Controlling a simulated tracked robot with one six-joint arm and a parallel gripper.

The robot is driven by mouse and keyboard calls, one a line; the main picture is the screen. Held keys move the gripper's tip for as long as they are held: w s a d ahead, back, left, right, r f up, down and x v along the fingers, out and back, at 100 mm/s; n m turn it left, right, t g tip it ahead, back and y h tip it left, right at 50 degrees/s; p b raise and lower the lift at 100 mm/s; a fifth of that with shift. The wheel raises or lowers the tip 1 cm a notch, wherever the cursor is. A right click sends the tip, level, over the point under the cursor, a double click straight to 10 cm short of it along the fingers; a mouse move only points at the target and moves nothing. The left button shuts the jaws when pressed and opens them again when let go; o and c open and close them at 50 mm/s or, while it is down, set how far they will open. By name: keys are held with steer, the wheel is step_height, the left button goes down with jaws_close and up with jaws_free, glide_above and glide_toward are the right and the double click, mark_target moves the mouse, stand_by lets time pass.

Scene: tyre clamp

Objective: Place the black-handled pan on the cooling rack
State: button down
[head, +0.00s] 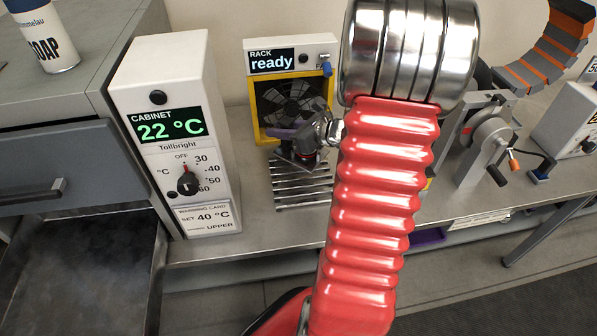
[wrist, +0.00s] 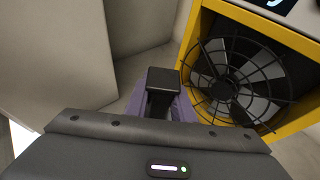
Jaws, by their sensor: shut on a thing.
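My gripper (head: 287,137) is above the back part of the cooling rack, in front of the fan. In the wrist view, its purple fingers (wrist: 181,108) are closed around a black block-like piece, which looks like the handle of the black-handled pan (wrist: 162,80). The pan's body cannot be made out in either view. The cooling rack (head: 302,196) is a set of shiny metal slats on the bench; its back part is hidden by my gripper, and my red arm covers the area to its right.
A yellow-framed fan (head: 262,100) under a "RACK ready" display (head: 271,61) stands behind the rack; it also fills the right of the wrist view (wrist: 228,80). The white cabinet control box (head: 172,110), reading 22 °C, stands close to the left. A crank device (head: 487,135) is at right.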

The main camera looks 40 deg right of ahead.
mark_target(290, 145)
steer(key=shift+s+d, duration=0.1)
steer(key=shift+d, duration=0.05)
steer(key=shift+f, duration=2.9)
steer(key=shift+s+f, duration=0.1)
steer(key=shift+f, duration=1.95)
steer(key=shift+f, duration=0.1)
steer(key=c, duration=1.5)
jaws_free()
steer(key=shift+c, duration=0.2)
